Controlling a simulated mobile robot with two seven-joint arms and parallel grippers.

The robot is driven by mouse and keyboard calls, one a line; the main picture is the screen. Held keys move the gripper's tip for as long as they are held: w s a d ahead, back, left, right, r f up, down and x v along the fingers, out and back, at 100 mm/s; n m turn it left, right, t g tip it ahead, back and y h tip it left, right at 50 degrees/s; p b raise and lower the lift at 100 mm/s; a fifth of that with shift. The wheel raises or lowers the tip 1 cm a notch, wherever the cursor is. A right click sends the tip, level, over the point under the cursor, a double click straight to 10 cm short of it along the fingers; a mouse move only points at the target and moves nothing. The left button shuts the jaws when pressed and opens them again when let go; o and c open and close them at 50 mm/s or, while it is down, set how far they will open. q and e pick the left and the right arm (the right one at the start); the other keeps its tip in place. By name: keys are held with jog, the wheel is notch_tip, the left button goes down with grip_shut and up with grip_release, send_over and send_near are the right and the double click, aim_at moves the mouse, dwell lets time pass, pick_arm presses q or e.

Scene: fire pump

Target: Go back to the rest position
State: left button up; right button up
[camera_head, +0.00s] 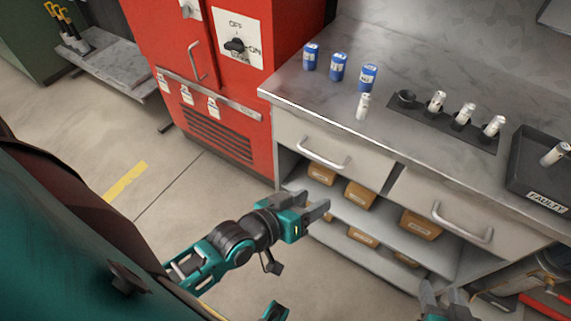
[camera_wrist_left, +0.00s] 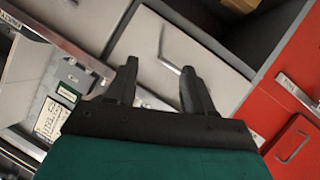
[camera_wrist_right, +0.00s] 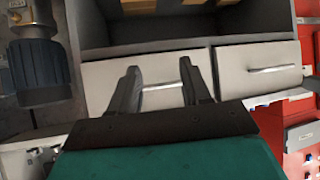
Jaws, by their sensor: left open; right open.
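My left gripper (camera_head: 318,209) is open and empty in front of the bench drawers, below the worktop. In the left wrist view its two dark fingers (camera_wrist_left: 158,85) stand apart with nothing between them. My right gripper (camera_head: 445,296) shows only partly at the bottom edge of the head view, in front of the lower bench. In the right wrist view its fingers (camera_wrist_right: 160,90) are apart and empty, with a drawer front behind them.
The grey bench (camera_head: 300,85) carries blue cylinders (camera_head: 338,66), a white cylinder (camera_head: 362,106), a dark holder (camera_head: 420,116) with white cylinders and a FAULTY tray (camera_head: 546,196). A red cabinet (camera_head: 215,80) stands left. Boxes (camera_head: 360,194) fill the shelves. Floor (camera_head: 110,150) is clear at left.

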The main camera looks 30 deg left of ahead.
pick_arm(q)
jog(key=s+a+f+m+g+y, duration=0.1)
jog(key=a+m, duration=0.1)
jog(key=s+a+f+m+g+y, duration=0.1)
jog(key=s+f+m, duration=0.1)
jog(key=shift+a+f, duration=0.25)
jog(key=shift+a, duration=0.1)
